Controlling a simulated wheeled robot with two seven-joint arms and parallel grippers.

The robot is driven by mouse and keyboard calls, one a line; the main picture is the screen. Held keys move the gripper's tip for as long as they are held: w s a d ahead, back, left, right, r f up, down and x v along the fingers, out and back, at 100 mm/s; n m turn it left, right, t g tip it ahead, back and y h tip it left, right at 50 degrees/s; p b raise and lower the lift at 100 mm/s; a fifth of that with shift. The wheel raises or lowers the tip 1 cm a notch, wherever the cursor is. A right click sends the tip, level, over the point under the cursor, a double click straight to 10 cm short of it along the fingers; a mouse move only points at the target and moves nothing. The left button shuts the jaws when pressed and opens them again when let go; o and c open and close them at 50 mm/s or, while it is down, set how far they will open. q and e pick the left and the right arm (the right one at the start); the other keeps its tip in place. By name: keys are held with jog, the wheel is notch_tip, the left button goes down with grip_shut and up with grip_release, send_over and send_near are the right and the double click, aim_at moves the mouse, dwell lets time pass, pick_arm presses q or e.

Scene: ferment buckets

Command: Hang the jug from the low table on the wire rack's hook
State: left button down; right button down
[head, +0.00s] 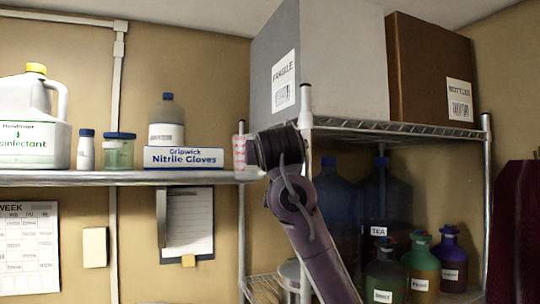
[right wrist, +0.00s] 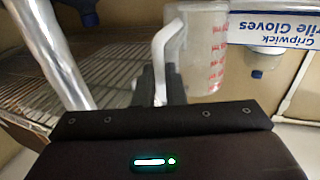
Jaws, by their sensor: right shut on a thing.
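The jug, clear with red measuring marks, shows in the right wrist view (right wrist: 207,50) and partly in the head view (head: 239,153), where my right wrist covers its right side. My right gripper (right wrist: 160,82) is shut on the jug's white handle (right wrist: 163,42). The jug is held up beside the front left post of the wire rack (head: 410,129), at about the height of the wall shelf. I cannot make out the hook; my arm covers part of the rack's left side. The low table is not in view. My left gripper is not in view.
The wall shelf (head: 100,178) holds a glove box (head: 184,158), bottles and a disinfectant jug (head: 30,125). A grey box (head: 335,65) and a brown box (head: 430,70) stand on the rack's top. Several dark bottles (head: 420,265) stand lower in the rack. A metal post (right wrist: 50,55) is close to my gripper.

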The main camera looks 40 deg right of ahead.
jog(key=shift+f, duration=0.1)
dwell(0.3)
jog(key=c, duration=1.4)
grip_release()
jog(key=shift+w, duration=0.25)
jog(key=shift+c, duration=0.2)
jog(key=b+v, duration=0.4)
jog(key=v, duration=0.4)
jog(key=shift+b, duration=0.3)
jog(key=shift+w+d+f, duration=0.1)
